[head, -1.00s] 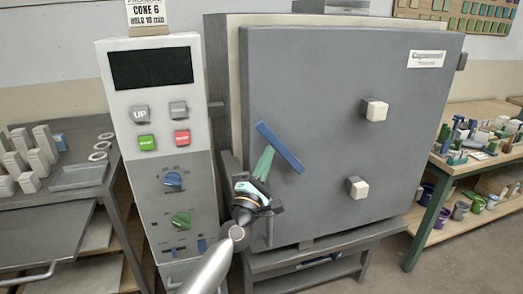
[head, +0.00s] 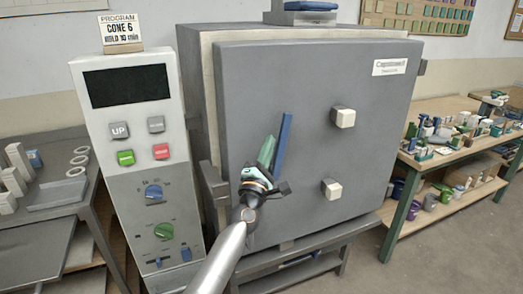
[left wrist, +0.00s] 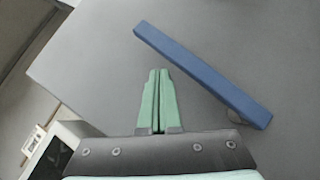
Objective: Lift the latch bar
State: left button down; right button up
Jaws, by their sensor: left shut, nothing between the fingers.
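The blue latch bar (head: 282,142) is on the front of the grey kiln door (head: 300,90), near its left side, and stands nearly upright with its top leaning slightly right. In the left wrist view the bar (left wrist: 203,75) runs diagonally, ahead and to the right of the fingers. My left gripper (head: 269,140) has green fingers, shut and empty, just left of the bar. In the left wrist view the fingertips (left wrist: 157,72) are together, with a visible gap between them and the bar. My right gripper is not in view.
A control panel (head: 125,165) with buttons and dials stands left of the kiln. Two pale blocks (head: 343,117) stick out of the door to the right of the bar. Tables with shelf goods stand at left and at right (head: 450,140).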

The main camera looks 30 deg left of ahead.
pick_arm(q)
jog(key=shift+w+d+r, duration=0.1)
jog(key=shift+w+d, duration=0.3)
jog(key=shift+r, duration=0.1)
dwell(0.3)
